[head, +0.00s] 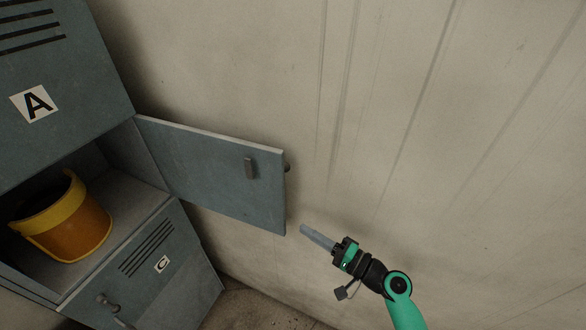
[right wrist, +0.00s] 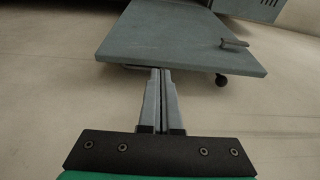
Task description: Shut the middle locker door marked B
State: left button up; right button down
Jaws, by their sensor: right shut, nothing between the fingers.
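The middle locker door (head: 215,172) is grey-blue and stands wide open, swung out to the right of its compartment. Its B mark does not show. A small dark handle (head: 250,168) is on the face I see, and a knob (head: 287,168) sticks out past its free edge. My right gripper (head: 303,229) is shut and empty, just right of the door's lower free corner. In the right wrist view the door (right wrist: 180,40) lies just beyond the closed fingertips; I cannot tell whether they touch it. My left gripper is not in view.
The open compartment holds an orange bucket-like object with a yellow band (head: 65,222). Door A (head: 60,80) above and door C (head: 150,270) below look shut. A pale wall (head: 440,130) stands behind; the space right of the door is clear.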

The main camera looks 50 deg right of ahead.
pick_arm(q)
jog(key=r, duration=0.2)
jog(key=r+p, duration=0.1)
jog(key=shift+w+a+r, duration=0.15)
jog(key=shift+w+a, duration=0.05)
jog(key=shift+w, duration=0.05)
pick_arm(e)
jog(key=w+d+r+m+h, duration=0.1)
jog(key=w+r, duration=0.1)
jog(key=w, duration=0.6)
jog(key=shift+w+d, duration=0.2)
jog(key=shift+d, duration=0.1)
jog(key=shift+h, duration=0.3)
